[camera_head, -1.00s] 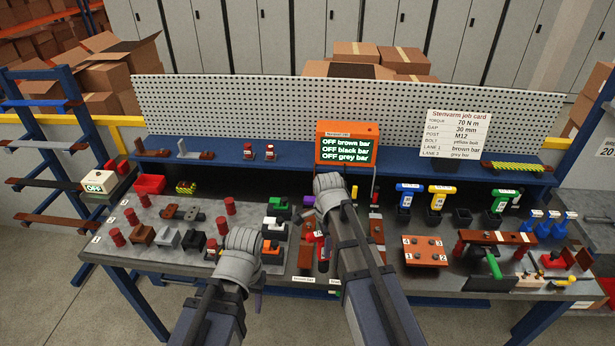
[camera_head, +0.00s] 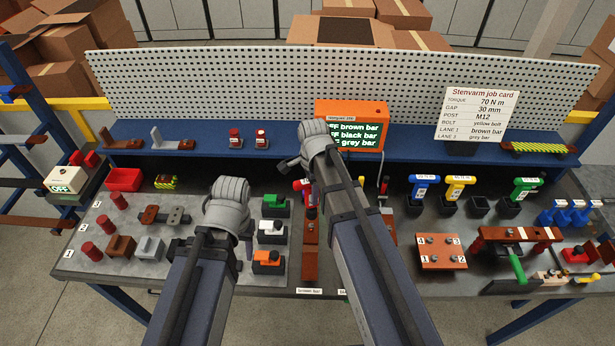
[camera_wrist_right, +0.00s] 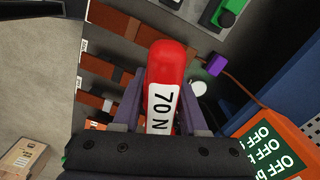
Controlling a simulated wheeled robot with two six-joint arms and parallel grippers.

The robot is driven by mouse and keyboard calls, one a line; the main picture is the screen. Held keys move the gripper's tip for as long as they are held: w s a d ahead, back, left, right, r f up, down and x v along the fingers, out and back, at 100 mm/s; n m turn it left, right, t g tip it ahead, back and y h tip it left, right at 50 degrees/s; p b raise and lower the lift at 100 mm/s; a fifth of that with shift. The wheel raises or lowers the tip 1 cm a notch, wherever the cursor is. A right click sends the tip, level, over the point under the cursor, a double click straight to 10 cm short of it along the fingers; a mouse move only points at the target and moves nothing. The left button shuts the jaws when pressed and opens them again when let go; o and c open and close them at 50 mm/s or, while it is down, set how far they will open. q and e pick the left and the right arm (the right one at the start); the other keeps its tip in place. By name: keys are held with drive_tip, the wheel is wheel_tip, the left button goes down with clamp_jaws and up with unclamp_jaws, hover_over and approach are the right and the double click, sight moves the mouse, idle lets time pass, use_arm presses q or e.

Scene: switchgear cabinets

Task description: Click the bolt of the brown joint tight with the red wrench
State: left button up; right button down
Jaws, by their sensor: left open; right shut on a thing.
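My right gripper (camera_wrist_right: 163,112) is shut on the red wrench (camera_wrist_right: 166,65), whose white label reads 70 N. In the head view my right wrist hides most of the wrench, and only a bit of red shows below it. The wrench is over the brown bars (camera_head: 310,250) at the bench middle, which run side by side at the left of the right wrist view. I cannot make out the brown joint's bolt; the wrench tip and arm cover that area. My left gripper (camera_head: 243,248) is open and empty, over the bench left of the bars, its fingertips mostly hidden.
The orange screen (camera_head: 350,112) lists brown, black and grey bars as OFF. A job card (camera_head: 478,115) reads 70 N m. Coloured tools (camera_head: 455,192) stand in holders at right, behind a brown numbered plate (camera_head: 442,252). Green, white and orange items (camera_head: 270,232) stand between my arms.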

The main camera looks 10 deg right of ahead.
drive_tip(key=shift+w, duration=0.25)
drive_tip(key=shift+s+r, duration=0.2)
drive_tip(key=shift+s, duration=0.15)
drive_tip(key=shift+w+f+b, duration=0.25)
drive_tip(key=shift+f+b, duration=0.05)
drive_tip(key=shift+f, duration=0.1)
drive_tip(key=shift+s+f+b, duration=0.15)
drive_tip(key=shift+f+b, duration=0.6)
drive_tip(key=shift+b, duration=0.1)
use_arm(q)
drive_tip(key=shift+w+f+b, duration=0.1)
drive_tip(key=shift+f+b, duration=1.5)
drive_tip(key=shift+f, duration=1.05)
use_arm(e)
drive_tip(key=shift+f, duration=1.7)
use_arm(q)
drive_tip(key=shift+f+b, duration=0.75)
use_arm(e)
drive_tip(key=shift+f, duration=0.75)
drive_tip(key=shift+m, duration=0.5)
drive_tip(key=shift+m, duration=3)
